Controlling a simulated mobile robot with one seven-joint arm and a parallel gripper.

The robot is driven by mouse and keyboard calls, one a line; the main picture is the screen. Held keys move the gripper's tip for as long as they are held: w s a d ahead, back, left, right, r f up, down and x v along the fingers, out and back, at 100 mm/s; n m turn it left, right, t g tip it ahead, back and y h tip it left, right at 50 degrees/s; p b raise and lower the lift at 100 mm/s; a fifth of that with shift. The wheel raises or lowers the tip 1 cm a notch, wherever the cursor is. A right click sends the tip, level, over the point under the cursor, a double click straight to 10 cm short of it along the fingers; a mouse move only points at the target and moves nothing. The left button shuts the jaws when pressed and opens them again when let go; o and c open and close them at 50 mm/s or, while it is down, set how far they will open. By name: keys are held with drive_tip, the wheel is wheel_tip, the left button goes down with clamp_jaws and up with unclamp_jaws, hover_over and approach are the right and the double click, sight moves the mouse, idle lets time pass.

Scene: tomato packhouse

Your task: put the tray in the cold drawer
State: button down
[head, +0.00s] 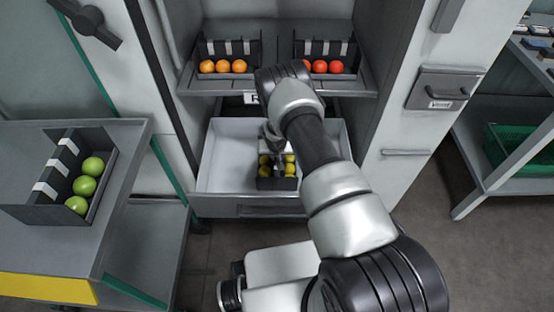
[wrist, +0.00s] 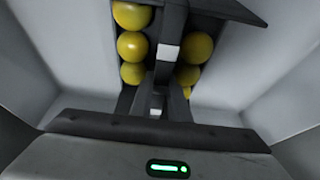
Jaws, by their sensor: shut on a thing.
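The dark tray (head: 277,183) holds several yellow tomatoes in rows on both sides of its central handle. It is inside the outline of the pulled-out cold drawer (head: 222,165), a pale open box low in the cabinet. My gripper (head: 272,140) reaches down into the drawer and is shut on the tray's handle; my arm partly hides it in the head view. In the wrist view the tray (wrist: 225,8) is gripped at the handle, with pale drawer walls on both sides. I cannot tell whether the tray touches the drawer floor.
Above the drawer, a shelf (head: 270,84) carries a tray of orange tomatoes (head: 222,66) and one of red tomatoes (head: 320,66). At left, a table (head: 125,160) bears a tray of green tomatoes (head: 84,186). A rack with a green crate (head: 505,150) stands at right.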

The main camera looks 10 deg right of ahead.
drive_tip(key=shift+w+f, duration=0.1)
drive_tip(key=shift+f, duration=0.3)
drive_tip(key=shift+f, duration=0.15)
drive_tip(key=c, duration=1.7)
unclamp_jaws()
